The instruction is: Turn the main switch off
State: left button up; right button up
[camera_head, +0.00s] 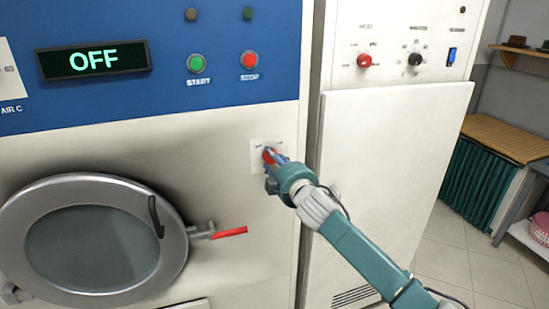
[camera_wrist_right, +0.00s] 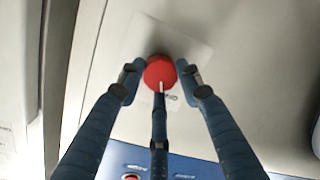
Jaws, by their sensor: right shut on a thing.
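The main switch is a red round knob (camera_head: 268,154) on a pale square plate (camera_head: 256,161) on the front of the white and blue machine. In the right wrist view the knob (camera_wrist_right: 159,71) sits between my fingers, and its white pointer mark faces the bottom of the picture, where the blue panel is. My right gripper (camera_head: 271,158) is shut on the knob; it also shows in the right wrist view (camera_wrist_right: 162,78). The plate's labels are partly hidden or too small to read. The display (camera_head: 93,60) reads OFF. My left gripper is not in view.
A round door (camera_head: 170,255) with a red-handled latch (camera_head: 231,232) is below left of the knob. Green START (camera_head: 198,63) and red (camera_head: 249,60) buttons are above. A second white machine (camera_head: 385,170) with knobs stands at right. Open tiled floor (camera_head: 448,240) lies beyond it.

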jog(key=shift+n+h+p, duration=0.3)
jog(key=shift+n+p, duration=0.15)
jog(key=shift+n, duration=1.25)
jog(key=o, duration=1.1)
jog(key=shift+a, duration=0.1)
jog(key=shift+o, duration=0.2)
jog(key=shift+s, duration=0.1)
jog(key=v, duration=1.2)
jog(key=shift+f, duration=0.1)
